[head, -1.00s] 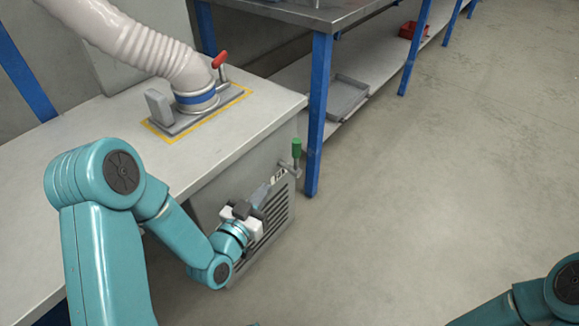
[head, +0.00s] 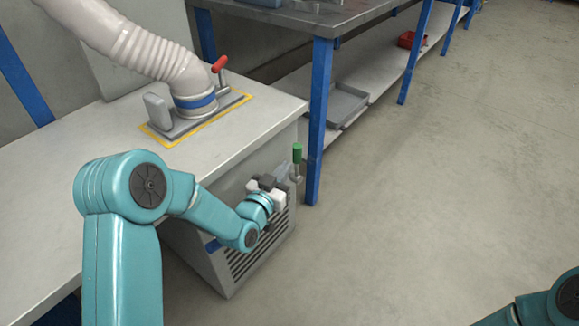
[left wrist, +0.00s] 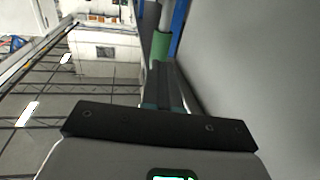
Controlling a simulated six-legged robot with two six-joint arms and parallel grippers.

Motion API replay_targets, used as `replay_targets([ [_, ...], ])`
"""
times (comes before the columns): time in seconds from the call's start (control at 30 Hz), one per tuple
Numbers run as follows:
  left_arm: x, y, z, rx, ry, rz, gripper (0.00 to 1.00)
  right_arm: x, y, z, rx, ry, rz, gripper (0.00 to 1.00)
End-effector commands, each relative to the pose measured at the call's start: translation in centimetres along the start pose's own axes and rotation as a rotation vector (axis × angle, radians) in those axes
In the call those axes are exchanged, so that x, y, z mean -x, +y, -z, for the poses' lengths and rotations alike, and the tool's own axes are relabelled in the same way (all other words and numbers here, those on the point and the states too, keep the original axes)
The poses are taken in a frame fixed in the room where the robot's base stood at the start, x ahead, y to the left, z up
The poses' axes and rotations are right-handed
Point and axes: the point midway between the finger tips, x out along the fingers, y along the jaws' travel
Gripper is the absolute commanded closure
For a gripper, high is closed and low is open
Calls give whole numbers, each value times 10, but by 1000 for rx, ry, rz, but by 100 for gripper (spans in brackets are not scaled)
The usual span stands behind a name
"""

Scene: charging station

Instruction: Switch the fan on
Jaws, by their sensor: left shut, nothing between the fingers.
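The fan unit is a grey box (head: 215,268) with dark slats, under the end of the white bench. A green-handled lever (head: 297,153) stands upright on its upper right. My left gripper (head: 292,179) is shut and empty, close beside the lever just below the green handle. In the left wrist view the green handle (left wrist: 160,46) is just beyond the shut fingertips (left wrist: 162,68). I cannot tell whether they touch. My gripper hides part of the box's upper front and the lever's base. My right gripper is out of view.
A ribbed hose (head: 140,50) meets a flange with a red-handled lever (head: 219,64) on the white bench top (head: 250,125). A blue table leg (head: 319,120) stands just right of the green lever. The floor (head: 440,180) to the right is clear.

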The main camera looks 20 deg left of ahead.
Motion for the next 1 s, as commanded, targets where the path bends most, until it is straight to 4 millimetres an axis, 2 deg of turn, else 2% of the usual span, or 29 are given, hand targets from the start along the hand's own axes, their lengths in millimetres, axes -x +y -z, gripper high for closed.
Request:
replay_targets([
  [0.1, -18, 0, -2, 1, 2, 1, 100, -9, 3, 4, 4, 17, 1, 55],
  [0.23, -30, 0, -2, 0, 1, 0, 100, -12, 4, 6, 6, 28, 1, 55],
  [0.67, -34, 0, 0, 0, -1, 1, 100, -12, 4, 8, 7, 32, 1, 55],
  [0.87, -37, 0, 6, -8, -46, 1, 100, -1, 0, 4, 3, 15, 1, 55],
  [1.0, -42, 2, 13, -28, -148, 0, 100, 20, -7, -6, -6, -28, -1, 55],
])
